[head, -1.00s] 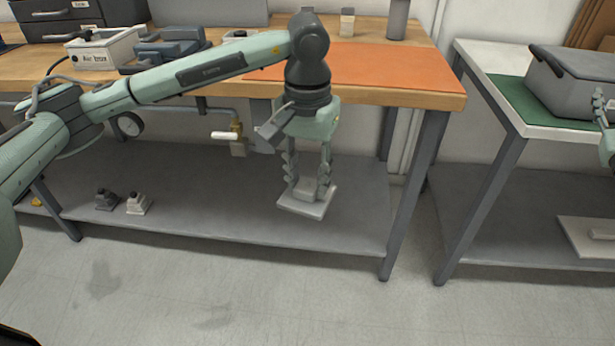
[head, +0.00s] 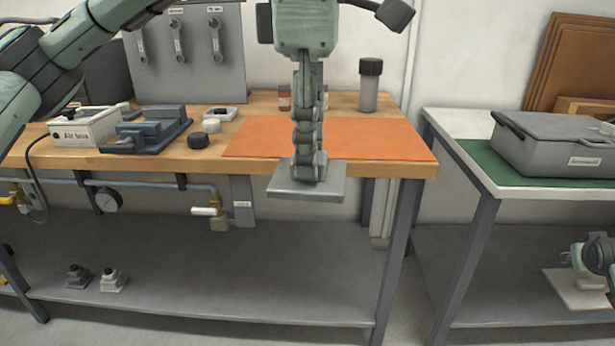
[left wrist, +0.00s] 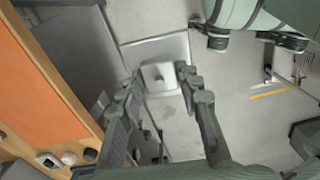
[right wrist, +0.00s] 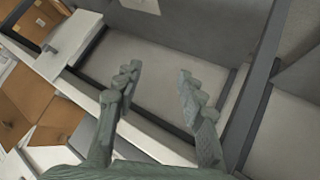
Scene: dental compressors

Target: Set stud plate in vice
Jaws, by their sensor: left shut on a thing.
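My left gripper (head: 308,172) is shut on a pale grey stud plate (head: 300,191), holding it by its raised block. The plate hangs roughly level in front of the bench's front edge, at about the bench top's height in the picture. The left wrist view shows the block with a small stud (left wrist: 160,78) between the fingers. A blue-grey vice (head: 150,130) sits on the bench, left of the orange mat and apart from the plate. My right gripper (right wrist: 158,78) is open and empty. Its arm shows at the head view's right edge.
The orange mat (head: 390,140) is mostly clear. A white box (head: 85,125), round pucks (head: 198,140) and a dark-capped bottle (head: 369,85) stand on the bench. A grey case (head: 555,145) stands on the right table. Another pale plate (head: 575,290) lies on that table's lower shelf.

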